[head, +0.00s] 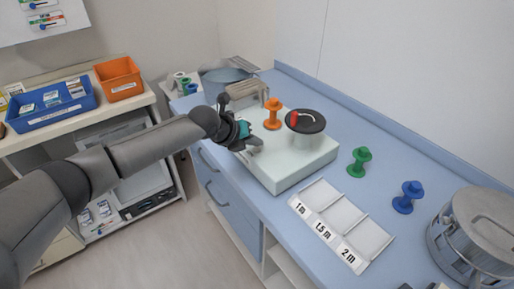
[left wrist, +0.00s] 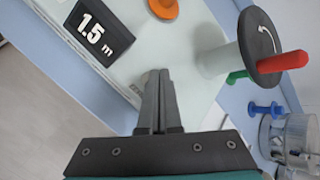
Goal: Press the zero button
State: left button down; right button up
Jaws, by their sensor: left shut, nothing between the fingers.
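The white device box (head: 305,165) stands on the blue counter. It carries a black disc (head: 313,121) with a red handle (head: 294,118); the disc also shows in the left wrist view (left wrist: 257,38). A dark display (left wrist: 98,32) reading 1.5 m sits on the device in the left wrist view. My left gripper (head: 256,146) is shut and empty, low over the device's near left part. In the left wrist view its fingertips (left wrist: 157,73) are close to a small pale part (left wrist: 148,76), possibly the button, mostly hidden behind them. I cannot tell whether they touch. My right gripper is out of view.
A green spool (head: 358,162), a blue spool (head: 407,197) and a white labelled tray (head: 343,213) are on the counter to the right. A metal drum (head: 480,232) is at the far right. A shelf with bins (head: 120,79) is at left.

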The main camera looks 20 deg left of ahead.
aim_at(255, 153)
pick_arm(q)
jog(key=shift+f+b, duration=0.3)
jog(key=shift+f, duration=0.15)
dwell(0.4)
jog(key=shift+r, duration=0.1)
jog(key=shift+r+p, duration=0.8)
notch_tip(255, 153, up, 5)
jog(key=p, duration=0.4)
dwell(0.7)
